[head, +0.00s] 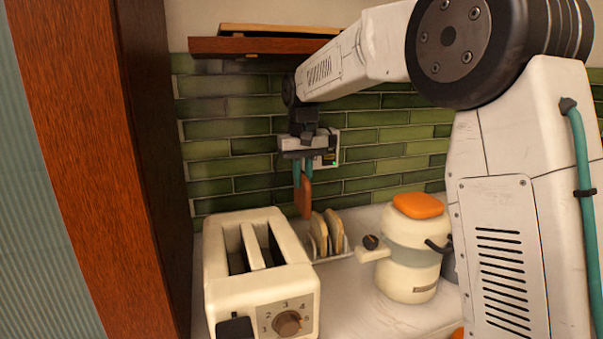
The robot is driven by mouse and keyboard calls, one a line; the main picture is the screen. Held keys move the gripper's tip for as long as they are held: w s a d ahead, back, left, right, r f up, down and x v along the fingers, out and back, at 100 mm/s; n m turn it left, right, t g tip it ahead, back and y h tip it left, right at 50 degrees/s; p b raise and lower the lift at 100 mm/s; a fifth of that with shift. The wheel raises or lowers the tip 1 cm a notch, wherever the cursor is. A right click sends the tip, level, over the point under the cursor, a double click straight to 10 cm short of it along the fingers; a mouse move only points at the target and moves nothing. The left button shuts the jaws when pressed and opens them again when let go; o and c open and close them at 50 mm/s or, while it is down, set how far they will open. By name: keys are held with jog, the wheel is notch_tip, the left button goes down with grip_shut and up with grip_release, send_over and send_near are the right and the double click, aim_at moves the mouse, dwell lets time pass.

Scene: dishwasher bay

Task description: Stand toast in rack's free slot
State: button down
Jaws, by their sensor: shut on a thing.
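My gripper (303,178) is shut on a brown slice of toast (305,198), held upright and edge-on with its lower part hanging down. The toast is just left of and slightly above the pale slices (327,232) standing in a white wire rack (335,257). The rack stands on the counter behind the toaster's right side. Its left part is hidden behind the toaster, so I cannot tell which slot lies under the toast, or whether the toast touches the rack.
A cream toaster (228,288) with two slots stands at the front left, close to the rack. A cream jar-like appliance (408,272) with an orange top stands to the right. A wooden shelf (255,46) hangs above, and a wooden panel closes off the left.

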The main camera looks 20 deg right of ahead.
aim_at(302, 189)
jog(key=shift+a+f, duration=0.1)
jog(key=shift+f, duration=5.4)
jog(key=c, duration=1.3)
grip_release()
notch_tip(302, 189, up, 8)
jog(key=shift+f, duration=0.1)
